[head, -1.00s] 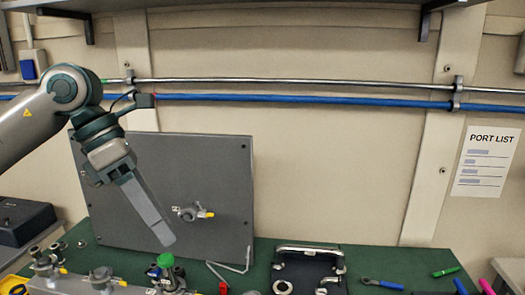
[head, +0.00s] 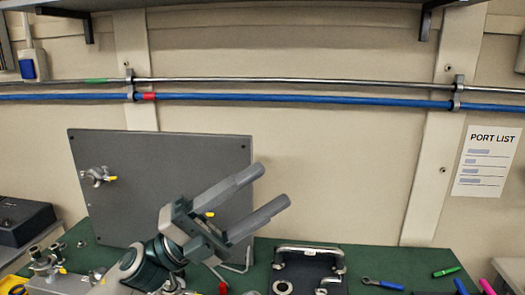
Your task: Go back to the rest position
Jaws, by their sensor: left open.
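My left gripper (head: 272,184) is in front of the grey upright panel (head: 150,205), low in the head view. Its two long grey fingers are apart, point up and to the right, and hold nothing. The fingertips reach past the panel's right edge in the picture. The wrist hides part of the panel's lower right and some of the bench behind it. My right gripper is not in view.
The green bench (head: 265,255) carries a black case with a handle (head: 308,268), a wrench (head: 382,283), a green marker (head: 446,271) and metal fittings (head: 45,262). A dark box (head: 22,222) stands at left. A blue pipe (head: 300,99) crosses the wall.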

